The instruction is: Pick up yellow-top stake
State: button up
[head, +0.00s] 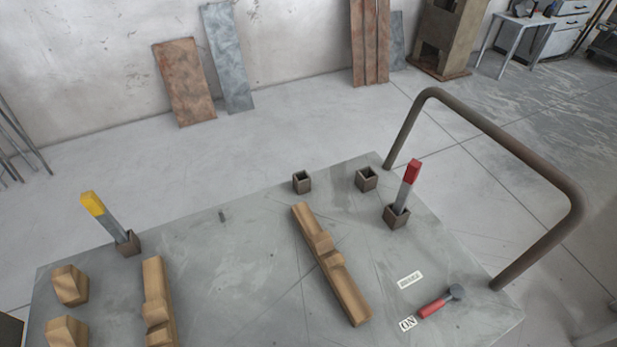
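The yellow-top stake (106,218) stands at the left of the head view. It is a grey metal bar with a yellow upper end. Its lower end is in a small square brown socket (128,243) near the table's far left edge, and it leans to the left. A similar stake with a red top (406,188) stands in another socket (397,216) at the right, leaning slightly right. My gripper is not in the picture.
The grey table (235,270) bears notched wooden beams (330,264), wooden blocks (70,285), two empty sockets (302,182) and a red-handled lever (440,302) by an "ON" label. A brown tubular rail (500,140) rises at the right edge. The table's middle is mostly clear.

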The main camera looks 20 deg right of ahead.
aim_at(90, 199)
jog(key=u, duration=0.95)
jog(key=j+z, duration=0.3)
jog(key=j, duration=0.75)
jog(key=j+z, duration=0.35)
jog(key=j, duration=0.65)
jog(key=i+l, duration=0.3)
jog(key=i, duration=0.1)
